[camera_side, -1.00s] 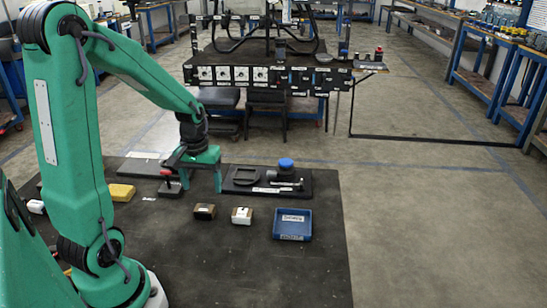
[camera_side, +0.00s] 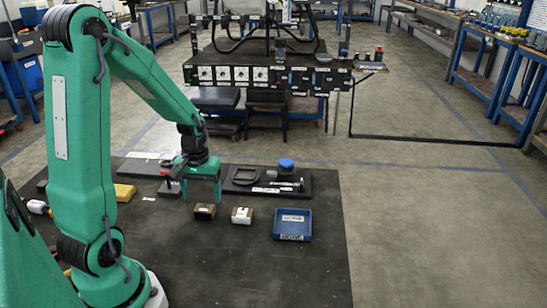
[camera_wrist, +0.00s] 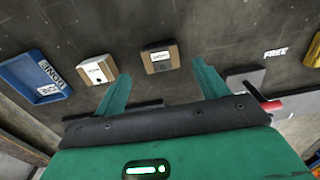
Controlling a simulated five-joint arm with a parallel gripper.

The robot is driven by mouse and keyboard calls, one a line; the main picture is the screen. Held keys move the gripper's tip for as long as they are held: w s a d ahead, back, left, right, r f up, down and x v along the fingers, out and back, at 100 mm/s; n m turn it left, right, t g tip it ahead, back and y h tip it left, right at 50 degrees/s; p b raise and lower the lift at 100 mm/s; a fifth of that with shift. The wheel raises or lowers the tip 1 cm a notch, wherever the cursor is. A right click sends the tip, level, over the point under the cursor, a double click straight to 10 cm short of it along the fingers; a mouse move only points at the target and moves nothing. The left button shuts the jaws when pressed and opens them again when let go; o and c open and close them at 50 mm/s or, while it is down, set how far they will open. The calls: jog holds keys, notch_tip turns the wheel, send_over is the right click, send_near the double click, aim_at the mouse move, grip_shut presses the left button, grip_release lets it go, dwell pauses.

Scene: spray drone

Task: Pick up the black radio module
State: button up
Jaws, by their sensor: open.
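The black radio module (camera_side: 204,211) is a small dark-topped block with brown ends and a pale label, lying on the dark mat. In the wrist view the module (camera_wrist: 160,57) shows just beyond and between my two fingertips. My green gripper (camera_side: 202,194) is open and empty, with its fingers pointing down just behind the module in the side view. It also shows in the wrist view (camera_wrist: 161,72), with a finger on each side. I cannot tell the exact height of the fingertips above the mat.
A white-topped block (camera_side: 242,215) lies close to the right of the module. A blue tray (camera_side: 292,236) marked DONE in the wrist view stands further right. A dark board (camera_side: 240,188) with tools lies behind, and a yellow block (camera_side: 124,192) lies left. The front mat is clear.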

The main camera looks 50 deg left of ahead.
aim_at(204, 208)
jog(key=shift+s+f, duration=0.1)
jog(key=shift+f, duration=2.4)
jog(key=shift+c, duration=0.4)
jog(key=c, duration=1)
